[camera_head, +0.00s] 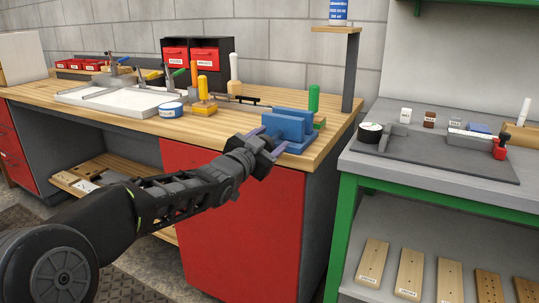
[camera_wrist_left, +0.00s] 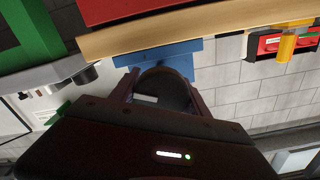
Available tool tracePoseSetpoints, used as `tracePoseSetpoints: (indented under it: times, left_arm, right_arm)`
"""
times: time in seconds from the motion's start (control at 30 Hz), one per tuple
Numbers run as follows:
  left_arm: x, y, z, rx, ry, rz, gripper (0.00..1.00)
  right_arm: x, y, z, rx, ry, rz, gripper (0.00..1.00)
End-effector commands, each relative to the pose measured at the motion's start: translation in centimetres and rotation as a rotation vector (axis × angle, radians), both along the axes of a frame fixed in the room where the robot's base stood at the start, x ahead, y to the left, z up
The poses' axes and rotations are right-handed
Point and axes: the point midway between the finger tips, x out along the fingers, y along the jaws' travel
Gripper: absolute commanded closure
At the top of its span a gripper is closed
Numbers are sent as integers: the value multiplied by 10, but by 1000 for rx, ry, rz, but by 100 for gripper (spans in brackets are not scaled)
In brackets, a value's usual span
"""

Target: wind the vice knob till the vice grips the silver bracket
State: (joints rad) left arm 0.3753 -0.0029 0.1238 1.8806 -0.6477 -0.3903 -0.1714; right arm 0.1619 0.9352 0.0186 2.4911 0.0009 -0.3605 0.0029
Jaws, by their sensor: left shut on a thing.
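The blue vice (camera_head: 288,125) stands at the front right corner of the wooden workbench, and its blue body (camera_wrist_left: 160,56) also shows in the left wrist view. My left gripper (camera_head: 266,143) reaches to the front of the vice, with a finger on each side. In the left wrist view my left gripper (camera_wrist_left: 162,92) is shut on the dark round vice knob (camera_wrist_left: 168,84). I cannot make out the silver bracket for certain in either view. My right gripper is not in view.
The wooden workbench (camera_head: 225,135) has a red cabinet front below. A green-handled tool (camera_head: 314,98) stands behind the vice, and a yellow-handled one (camera_head: 203,90) stands to its left. A blue and white tape roll (camera_head: 171,109) lies farther left. A grey bench (camera_head: 400,178) is on the right.

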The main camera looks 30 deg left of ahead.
Motion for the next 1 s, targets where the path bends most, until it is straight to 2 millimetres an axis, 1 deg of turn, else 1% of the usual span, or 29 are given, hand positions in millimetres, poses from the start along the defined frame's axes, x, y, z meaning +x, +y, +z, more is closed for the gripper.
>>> tracePoseSetpoints:
  times: [0.03,0.13,0.37,0.4,0.6,0.87,1.0]
  left_arm:
    - [0,-1,-3,33,-1,-2,86]
    - [0,-1,-1,62,3,0,86]
    - [0,0,0,60,4,0,86]
    - [0,0,0,60,4,0,42]
    - [0,0,0,59,4,0,26]
    - [0,0,0,58,4,0,26]
    - [-8,0,1,59,3,1,26]
  right_arm:
    - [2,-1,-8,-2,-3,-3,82]
    - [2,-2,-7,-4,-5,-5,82]
    - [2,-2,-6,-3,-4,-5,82]
    - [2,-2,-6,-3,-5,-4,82]
    - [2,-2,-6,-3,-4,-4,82]
    - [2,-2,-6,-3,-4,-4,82]
    - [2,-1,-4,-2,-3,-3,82]
